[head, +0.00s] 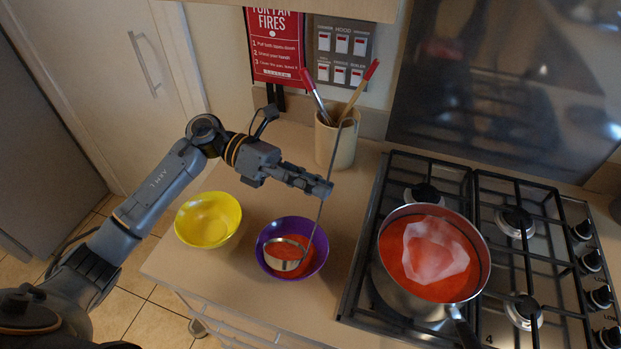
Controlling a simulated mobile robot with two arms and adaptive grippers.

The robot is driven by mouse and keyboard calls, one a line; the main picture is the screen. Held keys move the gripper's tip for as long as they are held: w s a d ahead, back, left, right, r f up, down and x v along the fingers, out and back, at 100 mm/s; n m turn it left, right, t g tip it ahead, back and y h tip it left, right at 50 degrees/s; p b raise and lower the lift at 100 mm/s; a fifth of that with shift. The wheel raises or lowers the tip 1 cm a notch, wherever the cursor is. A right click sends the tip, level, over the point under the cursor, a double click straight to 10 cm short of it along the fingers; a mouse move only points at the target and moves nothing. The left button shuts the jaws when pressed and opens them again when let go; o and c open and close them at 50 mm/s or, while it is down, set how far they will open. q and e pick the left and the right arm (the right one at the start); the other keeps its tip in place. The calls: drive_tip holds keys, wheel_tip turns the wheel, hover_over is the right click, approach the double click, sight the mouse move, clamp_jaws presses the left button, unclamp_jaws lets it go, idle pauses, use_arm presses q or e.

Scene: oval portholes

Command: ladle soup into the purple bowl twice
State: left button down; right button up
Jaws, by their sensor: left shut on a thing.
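The purple bowl (312,262) stands on the counter in the middle of the head view, with red soup showing inside it. My left gripper (322,187) is shut on the thin handle of the ladle (285,264). The ladle's round metal cup is in or just over the purple bowl; I cannot tell whether it touches the bowl. Its long handle rises up and to the right. The pot (389,283) of red soup, with a pale patch on its surface, stands on the stove to the right. My right gripper is not in view.
A yellow bowl (208,219) stands left of the purple bowl. A beige crock (337,141) with red-handled utensils stands behind, near the wall. The gas stove (520,270) fills the right side. Bare counter (350,215) lies between the purple bowl and the stove.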

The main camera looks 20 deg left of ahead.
use_arm(q)
drive_tip(key=w+f+n+g+h+b, duration=0.1)
drive_tip(key=w+f+n+b, duration=0.5)
drive_tip(key=w+f+n, duration=0.1)
drive_tip(key=shift+w, duration=0.4)
idle(0.5)
drive_tip(key=shift+f, duration=0.1)
idle(1.0)
drive_tip(key=shift+w, duration=0.1)
